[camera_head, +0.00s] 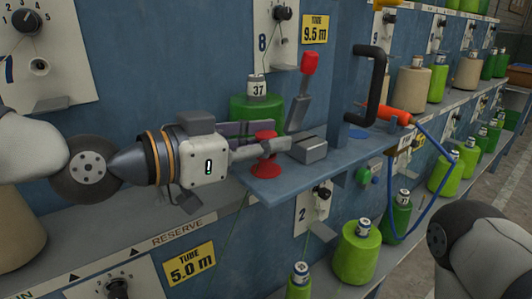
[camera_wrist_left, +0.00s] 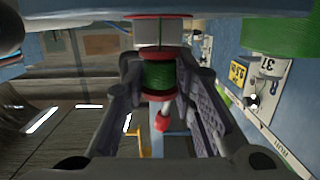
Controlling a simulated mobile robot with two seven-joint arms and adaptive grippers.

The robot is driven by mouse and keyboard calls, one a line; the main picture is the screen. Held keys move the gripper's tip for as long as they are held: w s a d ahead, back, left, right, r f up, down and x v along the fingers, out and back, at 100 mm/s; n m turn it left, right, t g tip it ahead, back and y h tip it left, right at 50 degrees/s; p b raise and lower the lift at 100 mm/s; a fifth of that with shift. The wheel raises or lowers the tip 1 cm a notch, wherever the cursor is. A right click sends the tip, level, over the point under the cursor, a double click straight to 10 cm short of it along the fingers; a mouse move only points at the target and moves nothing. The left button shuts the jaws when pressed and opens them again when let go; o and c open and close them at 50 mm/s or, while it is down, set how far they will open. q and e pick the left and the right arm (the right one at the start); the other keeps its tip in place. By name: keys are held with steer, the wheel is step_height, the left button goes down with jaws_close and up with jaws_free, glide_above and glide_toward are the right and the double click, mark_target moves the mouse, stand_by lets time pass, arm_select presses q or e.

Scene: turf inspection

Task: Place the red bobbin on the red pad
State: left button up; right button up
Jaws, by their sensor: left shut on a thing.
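The red bobbin (camera_head: 265,151) has red flanges and is upright over the left part of the blue shelf (camera_head: 285,189). My left gripper (camera_head: 268,146) reaches in from the left and is shut on it. In the left wrist view, the bobbin (camera_wrist_left: 159,75) sits between the two fingers, with dark green winding between its flanges. I cannot tell whether its lower flange touches the shelf. I cannot make out a separate red pad; it may be hidden under the bobbin. My right gripper is not in view.
A grey block (camera_head: 309,150) and a red-knobbed lever (camera_head: 306,82) stand close right of the bobbin. A green spool (camera_head: 248,107) is behind. A blue disc (camera_head: 358,134), black handle (camera_head: 375,85) and orange tool (camera_head: 394,116) with blue hose are farther right.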

arm_select(q)
steer(key=shift+f, duration=0.95)
steer(key=shift+f, duration=0.2)
steer(key=o, duration=0.9)
steer(key=shift+o, duration=0.2)
